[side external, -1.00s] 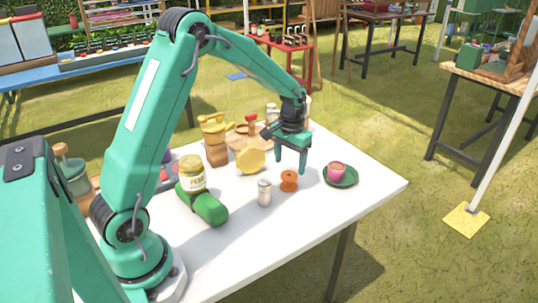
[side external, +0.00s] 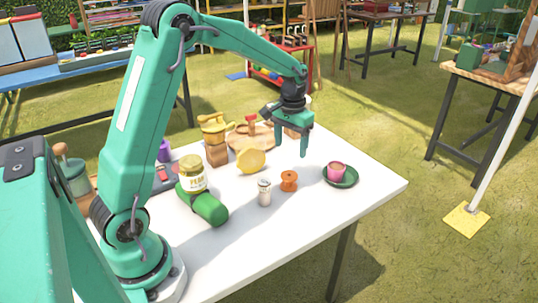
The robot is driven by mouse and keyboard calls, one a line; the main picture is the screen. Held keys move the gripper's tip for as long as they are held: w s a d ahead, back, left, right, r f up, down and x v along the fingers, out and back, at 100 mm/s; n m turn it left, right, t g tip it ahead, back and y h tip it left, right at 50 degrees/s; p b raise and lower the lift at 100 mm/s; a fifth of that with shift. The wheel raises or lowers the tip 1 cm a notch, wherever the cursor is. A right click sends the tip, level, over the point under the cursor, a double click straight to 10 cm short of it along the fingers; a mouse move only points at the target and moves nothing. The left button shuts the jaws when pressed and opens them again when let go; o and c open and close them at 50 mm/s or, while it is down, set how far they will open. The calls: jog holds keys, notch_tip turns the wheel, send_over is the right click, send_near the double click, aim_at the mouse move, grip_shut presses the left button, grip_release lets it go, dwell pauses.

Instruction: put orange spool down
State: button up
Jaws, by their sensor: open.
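The orange spool (side external: 289,181) stands upright on the white table (side external: 270,228), between a small shaker jar and a dark green saucer. My gripper (side external: 292,147) is open and empty. It hangs above and behind the spool in the picture, pointing down, apart from it. Nothing hides the spool.
The shaker jar (side external: 264,192) stands just left of the spool. The green saucer (side external: 350,179) with a pink cup (side external: 336,171) is to the right. The front table area is clear.

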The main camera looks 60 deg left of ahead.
jog(key=s+d+r+m+t, duration=0.1)
jog(key=s+d+r, duration=0.4)
jog(key=s, duration=0.6)
jog(key=s+d+r+m+t, duration=0.2)
jog(key=s+d+r+t, duration=0.2)
jog(key=s, duration=0.8)
notch_tip(320, 180, up, 3)
jog(key=shift+s+d+f+t, duration=0.2)
jog(key=shift+s+d+t, duration=0.1)
jog(key=shift+d, duration=0.2)
